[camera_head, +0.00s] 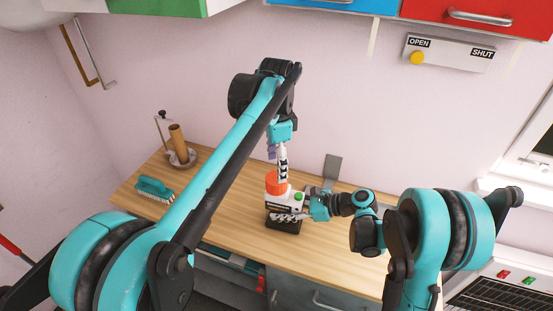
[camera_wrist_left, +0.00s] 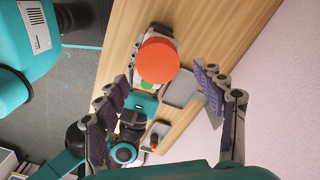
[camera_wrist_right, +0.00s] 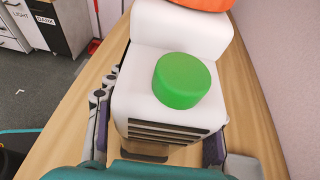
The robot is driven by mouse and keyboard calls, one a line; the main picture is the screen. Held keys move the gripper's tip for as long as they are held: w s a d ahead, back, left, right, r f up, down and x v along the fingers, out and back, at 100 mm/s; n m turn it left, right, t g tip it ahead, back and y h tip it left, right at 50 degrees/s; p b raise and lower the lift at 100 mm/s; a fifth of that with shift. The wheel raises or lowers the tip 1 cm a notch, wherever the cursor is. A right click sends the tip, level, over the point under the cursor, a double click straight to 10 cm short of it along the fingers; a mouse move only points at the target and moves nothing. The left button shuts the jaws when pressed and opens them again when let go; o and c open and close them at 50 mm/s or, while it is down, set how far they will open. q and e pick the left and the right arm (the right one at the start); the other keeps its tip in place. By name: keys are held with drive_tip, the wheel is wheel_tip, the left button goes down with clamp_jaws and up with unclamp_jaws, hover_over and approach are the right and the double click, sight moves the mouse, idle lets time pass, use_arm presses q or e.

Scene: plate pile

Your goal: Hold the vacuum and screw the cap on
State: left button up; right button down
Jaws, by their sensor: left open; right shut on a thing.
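The vacuum (camera_head: 284,198) is a small white body with a dark base, standing on the wooden table. A round orange cap (camera_head: 274,184) sits at its top; how tightly it is seated cannot be told. The cap also shows in the left wrist view (camera_wrist_left: 158,60). My left gripper (camera_head: 281,175) points down just above the cap, with its fingers (camera_wrist_left: 163,80) open and apart from it. My right gripper (camera_head: 300,207) comes from the right and is shut on the vacuum's body (camera_wrist_right: 165,110), fingers on both sides. A green knob (camera_wrist_right: 185,80) faces the right wrist camera.
A grey plate-like piece (camera_head: 332,168) is behind the vacuum. Coloured cupboards (camera_head: 480,18) hang above. The table's front right is clear.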

sight(286, 203)
use_arm(q)
drive_tip(key=n, duration=0.7)
drive_tip(key=shift+r, duration=0.3)
drive_tip(key=n, duration=0.4)
drive_tip(key=shift+r+n, duration=0.15)
drive_tip(key=shift+n, duration=0.25)
drive_tip(key=n, duration=0.6)
drive_tip(key=shift+s+r+n, duration=0.1)
drive_tip(key=shift+r+n, duration=0.1)
drive_tip(key=shift+n, duration=0.2)
drive_tip(key=n, duration=0.5)
drive_tip(key=shift+r+n, duration=0.15)
drive_tip(key=shift+n, duration=0.15)
drive_tip(key=shift+f, duration=4)
